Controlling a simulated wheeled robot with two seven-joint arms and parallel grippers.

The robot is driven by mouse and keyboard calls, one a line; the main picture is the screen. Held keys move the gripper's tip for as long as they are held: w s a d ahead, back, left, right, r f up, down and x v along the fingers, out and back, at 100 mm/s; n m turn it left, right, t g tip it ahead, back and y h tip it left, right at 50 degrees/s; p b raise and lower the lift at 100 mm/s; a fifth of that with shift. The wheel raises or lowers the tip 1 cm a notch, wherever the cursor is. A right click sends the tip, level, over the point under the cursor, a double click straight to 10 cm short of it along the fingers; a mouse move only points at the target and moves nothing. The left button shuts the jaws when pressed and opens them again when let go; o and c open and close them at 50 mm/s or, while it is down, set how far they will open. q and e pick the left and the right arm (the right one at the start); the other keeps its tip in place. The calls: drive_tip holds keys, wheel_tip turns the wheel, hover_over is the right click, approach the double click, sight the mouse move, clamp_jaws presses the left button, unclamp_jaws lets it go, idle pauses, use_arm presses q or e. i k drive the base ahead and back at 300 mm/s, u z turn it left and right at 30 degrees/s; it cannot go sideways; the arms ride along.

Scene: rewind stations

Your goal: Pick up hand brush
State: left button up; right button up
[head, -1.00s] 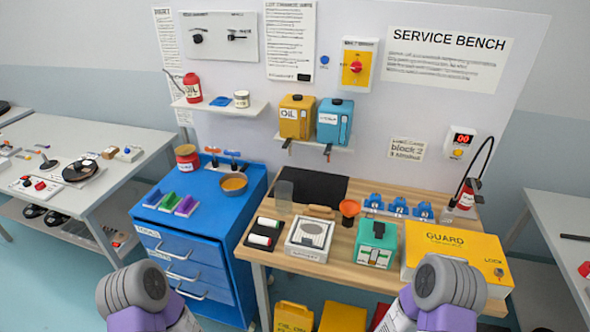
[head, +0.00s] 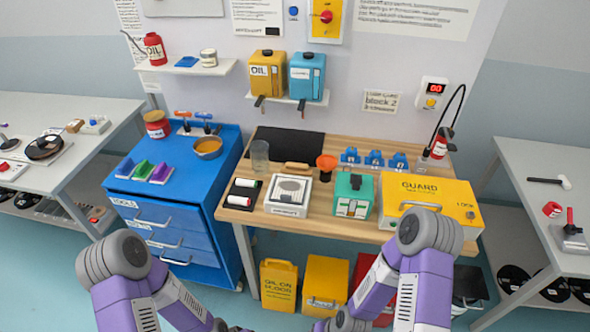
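A tan wooden piece shaped like a brush handle (head: 298,166) lies on the wooden bench at the front edge of a black mat. It looks like the hand brush, but its bristles cannot be made out. It lies between a clear cup and an orange funnel. My two arms reach in from the bottom of the head view, bent inward toward the bottom edge.
The wooden bench (head: 245,225) holds a clear cup (head: 260,155), an orange funnel (head: 326,166), a white-framed box (head: 289,195), a green box (head: 349,193) and a yellow guard case (head: 440,205). A blue drawer cabinet (head: 165,215) stands left, a grey table (head: 530,205) right.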

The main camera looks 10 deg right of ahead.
sight(297, 168)
drive_tip(key=u, duration=0.3)
drive_tip(key=k, duration=0.4)
drive_tip(key=u, duration=0.95)
drive_tip(key=i, duration=1.2)
drive_tip(key=z, duration=0.95)
